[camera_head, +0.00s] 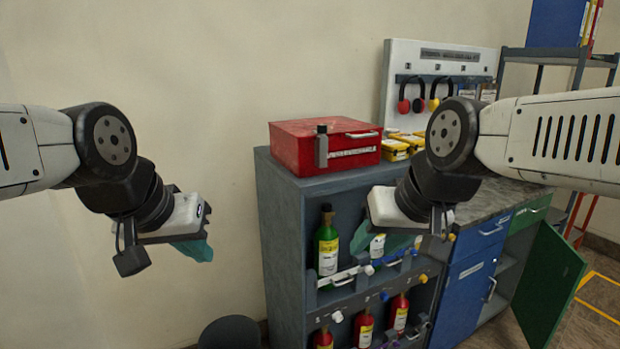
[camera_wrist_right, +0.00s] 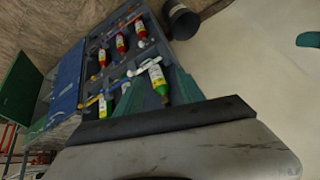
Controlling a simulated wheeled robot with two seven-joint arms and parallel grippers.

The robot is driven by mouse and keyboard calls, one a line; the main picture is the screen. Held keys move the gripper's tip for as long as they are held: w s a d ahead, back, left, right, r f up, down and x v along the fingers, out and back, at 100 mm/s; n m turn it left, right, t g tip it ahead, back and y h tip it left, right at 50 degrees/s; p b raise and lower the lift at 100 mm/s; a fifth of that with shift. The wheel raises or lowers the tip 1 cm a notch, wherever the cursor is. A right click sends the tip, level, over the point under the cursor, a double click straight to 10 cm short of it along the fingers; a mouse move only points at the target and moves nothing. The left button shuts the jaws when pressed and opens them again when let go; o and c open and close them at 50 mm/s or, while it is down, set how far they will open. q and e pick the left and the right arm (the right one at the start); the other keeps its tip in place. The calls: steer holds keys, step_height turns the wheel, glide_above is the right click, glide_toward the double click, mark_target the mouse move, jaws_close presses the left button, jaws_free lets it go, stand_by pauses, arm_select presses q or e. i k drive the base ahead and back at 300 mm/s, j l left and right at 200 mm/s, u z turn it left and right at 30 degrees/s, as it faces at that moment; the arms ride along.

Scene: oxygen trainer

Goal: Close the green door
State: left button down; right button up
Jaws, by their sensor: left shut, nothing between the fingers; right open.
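The green door (camera_head: 548,288) stands swung open at the right end of the cabinet row, and the compartment behind it shows. It also shows at the left edge of the right wrist view (camera_wrist_right: 18,88). My right gripper (camera_head: 388,240) is open, in front of the bottle shelf and well to the left of the green door. Its teal fingers, seen in the right wrist view (camera_wrist_right: 155,92), have nothing between them. My left gripper (camera_head: 196,249) is shut and empty, in front of the bare wall at the left, far from the door.
A grey shelf (camera_head: 285,255) holds green and red bottles, with a red case (camera_head: 325,145) on top. A blue cabinet door (camera_head: 468,300) adjoins the green door's compartment. A dark bin (camera_head: 230,332) stands at the lower left. Floor beyond the green door has yellow lines (camera_head: 598,295).

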mark_target(542, 296)
steer(key=l+z, duration=0.2)
steer(key=l, duration=4.25)
steer(key=i+l, duration=0.1)
steer(key=l, duration=0.4)
steer(key=i+l, duration=0.1)
steer(key=l, duration=0.45)
steer(key=i+l, duration=0.1)
steer(key=l, duration=0.4)
steer(key=i+l+u, duration=0.45)
steer(key=i+l, duration=0.55)
steer(key=k+j+z, duration=0.1)
steer(key=j, duration=0.25)
steer(key=k, duration=0.1)
